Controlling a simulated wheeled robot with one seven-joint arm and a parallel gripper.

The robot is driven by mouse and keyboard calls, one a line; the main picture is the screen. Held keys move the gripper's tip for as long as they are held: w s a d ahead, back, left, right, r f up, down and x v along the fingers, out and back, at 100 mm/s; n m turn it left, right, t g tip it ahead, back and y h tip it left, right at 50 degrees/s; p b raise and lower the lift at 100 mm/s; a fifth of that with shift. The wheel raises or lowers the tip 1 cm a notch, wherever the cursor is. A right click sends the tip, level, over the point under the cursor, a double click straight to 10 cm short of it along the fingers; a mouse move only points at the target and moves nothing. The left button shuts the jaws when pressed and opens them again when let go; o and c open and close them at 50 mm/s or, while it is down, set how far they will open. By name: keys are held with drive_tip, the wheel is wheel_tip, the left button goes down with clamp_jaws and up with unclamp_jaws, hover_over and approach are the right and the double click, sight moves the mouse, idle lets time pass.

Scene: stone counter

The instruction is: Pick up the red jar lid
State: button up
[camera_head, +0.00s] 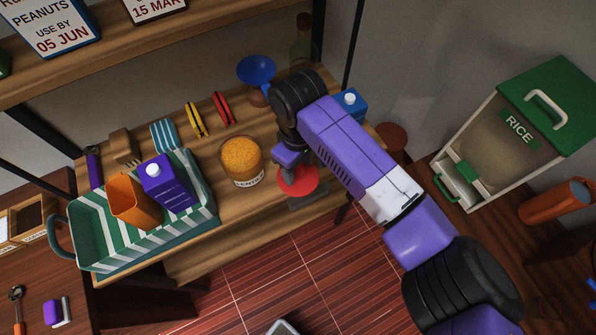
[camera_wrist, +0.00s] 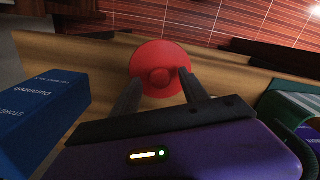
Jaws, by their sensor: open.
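The red jar lid (camera_head: 298,181) is a flat disc near the front edge of the wooden shelf board, right of the jar. In the wrist view, the lid (camera_wrist: 159,55) shows a round raised knob in its middle. My gripper (camera_wrist: 161,77) is open, with one dark finger on each side of the knob and both tips overlapping the lid in the picture. I cannot tell if the fingers touch it. In the head view, my gripper (camera_head: 296,168) is over the lid and partly hides it. A glass jar of orange lentils (camera_head: 242,162) stands open to the left.
A striped tray (camera_head: 88,235) at the left holds an orange cup (camera_head: 134,203) and a purple carton (camera_head: 168,187). Red and yellow clips lie behind the jar. The board's front edge is close to the lid.

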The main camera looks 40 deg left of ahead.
drive_tip(key=shift+f, duration=0.2)
clamp_jaws()
drive_tip(key=shift+r, duration=0.15)
